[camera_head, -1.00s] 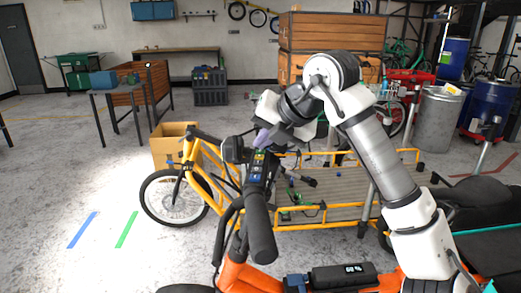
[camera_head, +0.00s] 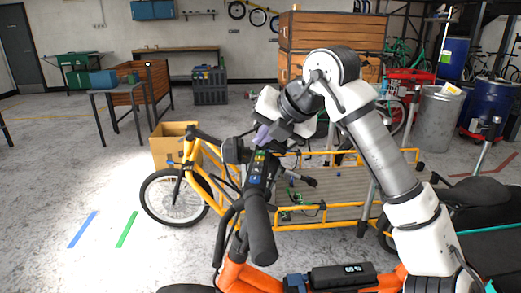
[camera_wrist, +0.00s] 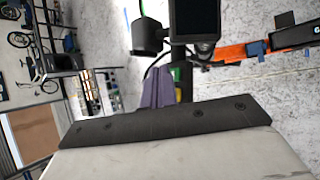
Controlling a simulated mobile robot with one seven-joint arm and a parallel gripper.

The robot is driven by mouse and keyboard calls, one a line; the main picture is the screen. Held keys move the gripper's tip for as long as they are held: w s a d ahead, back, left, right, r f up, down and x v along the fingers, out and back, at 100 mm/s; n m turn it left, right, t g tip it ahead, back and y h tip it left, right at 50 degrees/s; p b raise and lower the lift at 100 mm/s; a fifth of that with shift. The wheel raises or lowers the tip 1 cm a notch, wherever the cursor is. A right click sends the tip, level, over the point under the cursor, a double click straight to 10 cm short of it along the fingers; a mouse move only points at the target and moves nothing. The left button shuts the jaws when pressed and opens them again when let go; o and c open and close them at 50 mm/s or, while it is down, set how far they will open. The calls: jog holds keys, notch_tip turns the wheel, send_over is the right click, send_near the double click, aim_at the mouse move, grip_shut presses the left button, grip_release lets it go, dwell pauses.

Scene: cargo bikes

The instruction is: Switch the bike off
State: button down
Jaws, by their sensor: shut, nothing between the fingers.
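The orange bike (camera_head: 240,276) stands in front of me, its black handlebar grip (camera_head: 260,228) pointing towards me. A small control pad (camera_head: 257,168) with coloured buttons sits on the bar just beyond the grip. My gripper (camera_head: 263,136) is shut and empty, its purple fingers just above the far end of the pad. I cannot tell whether they touch a button. In the wrist view the purple fingers (camera_wrist: 157,88) are together beside the bar, and a dark display (camera_wrist: 196,18) is above them. The pad is mostly hidden there.
A black battery (camera_head: 342,276) with a small lit readout sits on the orange frame. A yellow cargo bike (camera_head: 325,226) with a flat bed stands behind. A cardboard box (camera_head: 170,150) is beyond its front wheel.

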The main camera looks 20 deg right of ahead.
aim_at(264, 153)
jog(key=shift+w+r+p, duration=0.15)
jog(key=shift+r+p, duration=1.9)
jog(key=shift+r, duration=0.9)
